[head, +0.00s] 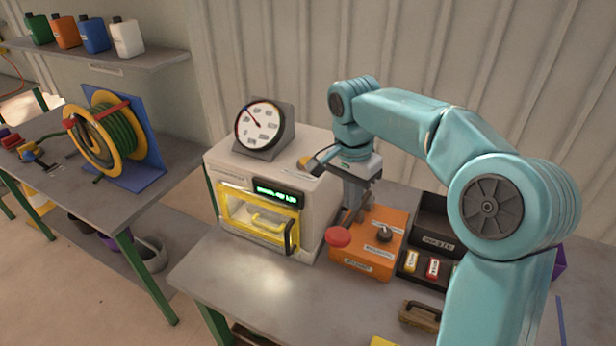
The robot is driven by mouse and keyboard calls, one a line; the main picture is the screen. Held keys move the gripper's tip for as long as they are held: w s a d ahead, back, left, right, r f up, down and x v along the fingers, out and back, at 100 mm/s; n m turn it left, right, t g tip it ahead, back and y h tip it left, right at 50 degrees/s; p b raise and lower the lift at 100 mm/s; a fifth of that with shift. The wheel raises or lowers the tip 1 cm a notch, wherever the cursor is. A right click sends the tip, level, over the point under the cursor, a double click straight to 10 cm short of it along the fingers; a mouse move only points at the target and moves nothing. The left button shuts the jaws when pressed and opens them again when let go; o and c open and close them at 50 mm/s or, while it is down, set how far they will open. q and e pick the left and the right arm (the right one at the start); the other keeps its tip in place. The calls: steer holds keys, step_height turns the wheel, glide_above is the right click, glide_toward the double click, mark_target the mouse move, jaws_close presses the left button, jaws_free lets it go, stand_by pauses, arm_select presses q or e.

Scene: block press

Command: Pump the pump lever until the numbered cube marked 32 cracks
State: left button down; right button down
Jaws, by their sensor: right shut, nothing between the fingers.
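The press is a pale box (225,172) with a yellow-framed door (256,222), which looks shut. I cannot make out the cube marked 32 behind the door. An orange unit (362,262) stands to the right of the press, with a red round knob (338,237) and a dark knob (384,234). I cannot tell for certain which part is the pump lever. My right gripper (350,218) points down by the orange unit's back left, just above the red knob. It is shut and empty. My left gripper is not in view.
A dial gauge (260,126) stands on the press, and a green display (277,194) is on its front. Dark trays (436,222) and a brown-handled brush (420,314) lie to the right. The bench (255,290) is clear in front. A hose reel (110,135) stands on the left table.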

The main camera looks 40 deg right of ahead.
step_height(320, 180, up, 5)
steer(key=n+h+b, duration=0.1)
steer(key=n+b, duration=0.2)
steer(key=t+b, duration=0.2)
glide_above(338, 230)
step_height(338, 230, down, 6)
steer(key=shift+d+f, duration=0.15)
steer(key=f, duration=0.5)
steer(key=shift+s+a, duration=0.15)
steer(key=shift+a, duration=0.2)
steer(key=shift+s+a+f, duration=0.1)
steer(key=shift+f, duration=0.15)
